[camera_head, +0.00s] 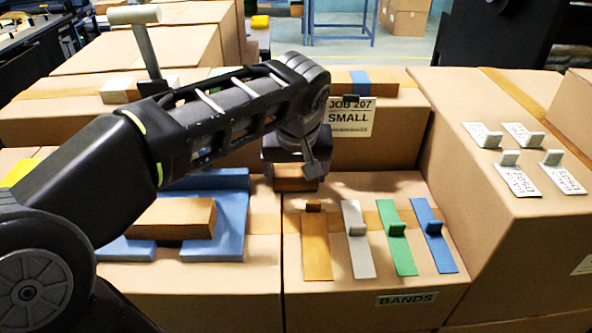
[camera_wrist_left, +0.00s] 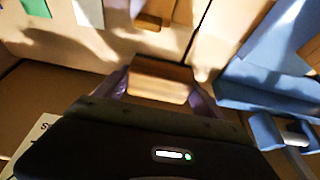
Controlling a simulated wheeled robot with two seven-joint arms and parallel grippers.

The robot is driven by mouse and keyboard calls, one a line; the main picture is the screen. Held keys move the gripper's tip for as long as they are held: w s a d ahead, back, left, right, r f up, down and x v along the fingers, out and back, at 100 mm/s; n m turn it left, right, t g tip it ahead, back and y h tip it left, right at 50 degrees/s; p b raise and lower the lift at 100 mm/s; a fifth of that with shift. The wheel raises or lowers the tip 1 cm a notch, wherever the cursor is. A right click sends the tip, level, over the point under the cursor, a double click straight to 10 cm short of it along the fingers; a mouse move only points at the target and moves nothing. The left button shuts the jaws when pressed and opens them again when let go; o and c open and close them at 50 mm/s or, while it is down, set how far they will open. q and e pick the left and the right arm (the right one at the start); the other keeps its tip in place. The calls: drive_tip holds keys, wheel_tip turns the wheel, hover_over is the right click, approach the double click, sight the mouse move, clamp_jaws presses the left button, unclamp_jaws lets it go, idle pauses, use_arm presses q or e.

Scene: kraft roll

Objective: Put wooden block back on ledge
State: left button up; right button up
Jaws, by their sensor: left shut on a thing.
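A brown wooden block (camera_head: 297,178) hangs under my left gripper (camera_head: 297,160), in front of the box with the JOB 207 SMALL label. In the left wrist view the block (camera_wrist_left: 160,82) sits between the two fingers, and the gripper (camera_wrist_left: 160,90) is shut on it. The block is above the box tops, near the brown band. Another wooden block (camera_head: 172,218) lies in the blue holder (camera_head: 232,228) at the left. I cannot tell for sure which surface is the ledge. My right gripper is not in view.
A brown (camera_head: 316,255), a grey (camera_head: 357,248), a green (camera_head: 399,245) and a blue band (camera_head: 433,245) with small upright tabs lie on the BANDS box (camera_head: 380,312). The labelled box (camera_head: 390,130) stands behind. White labelled tags (camera_head: 540,179) lie on the right box.

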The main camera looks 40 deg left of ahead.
use_arm(q)
drive_tip(key=shift+f, duration=0.1)
drive_tip(key=o, duration=1)
drive_tip(key=shift+f, duration=0.1)
drive_tip(key=o, duration=0.4)
drive_tip(key=shift+o, duration=0.2)
